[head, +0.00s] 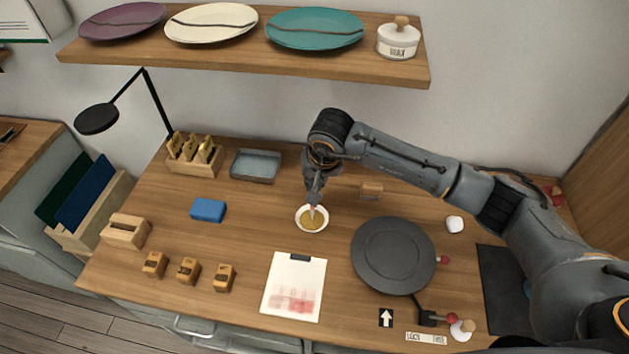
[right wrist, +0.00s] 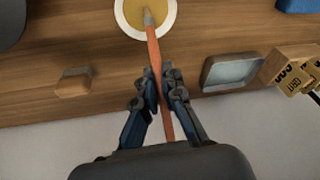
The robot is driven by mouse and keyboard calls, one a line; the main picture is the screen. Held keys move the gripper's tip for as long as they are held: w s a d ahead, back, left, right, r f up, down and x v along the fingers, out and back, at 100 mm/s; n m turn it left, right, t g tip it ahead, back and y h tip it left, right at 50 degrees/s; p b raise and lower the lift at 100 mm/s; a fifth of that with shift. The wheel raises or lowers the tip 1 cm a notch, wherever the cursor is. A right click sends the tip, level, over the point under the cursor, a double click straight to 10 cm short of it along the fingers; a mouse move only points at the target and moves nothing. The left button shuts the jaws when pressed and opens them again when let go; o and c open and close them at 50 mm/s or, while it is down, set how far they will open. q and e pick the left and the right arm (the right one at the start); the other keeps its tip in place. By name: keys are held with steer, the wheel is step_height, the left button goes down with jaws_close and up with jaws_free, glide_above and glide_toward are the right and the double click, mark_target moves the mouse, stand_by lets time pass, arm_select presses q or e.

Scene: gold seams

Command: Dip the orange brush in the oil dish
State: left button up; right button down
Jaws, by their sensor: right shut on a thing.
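The oil dish (head: 312,218) is a small white bowl with golden-brown oil, standing on the wooden table. In the right wrist view the dish (right wrist: 125,28) is at the top edge. My right gripper (head: 313,190) is above the dish. In the right wrist view the gripper (right wrist: 162,85) is shut on the orange brush (right wrist: 153,48), around its handle. The brush's grey tip overlaps the oil in both views; I cannot tell how deep it reaches. My left gripper is not in view.
A round dark turntable (head: 393,255) stands right of the dish, with a small wooden block (head: 371,189) behind. A clipboard sheet (head: 293,287) lies in front. A grey tray (head: 256,166) and blue block (head: 208,210) are left. A shelf (head: 240,63) with plates hangs above.

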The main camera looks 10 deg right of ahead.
steer(key=shift+s+f+b, duration=0.15)
steer(key=shift+f+b, duration=0.1)
steer(key=shift+b, duration=0.2)
stand_by(1.3)
steer(key=shift+r+p, duration=0.5)
steer(key=shift+r, duration=0.7)
steer(key=shift+r+p, duration=0.75)
steer(key=shift+r, duration=1.7)
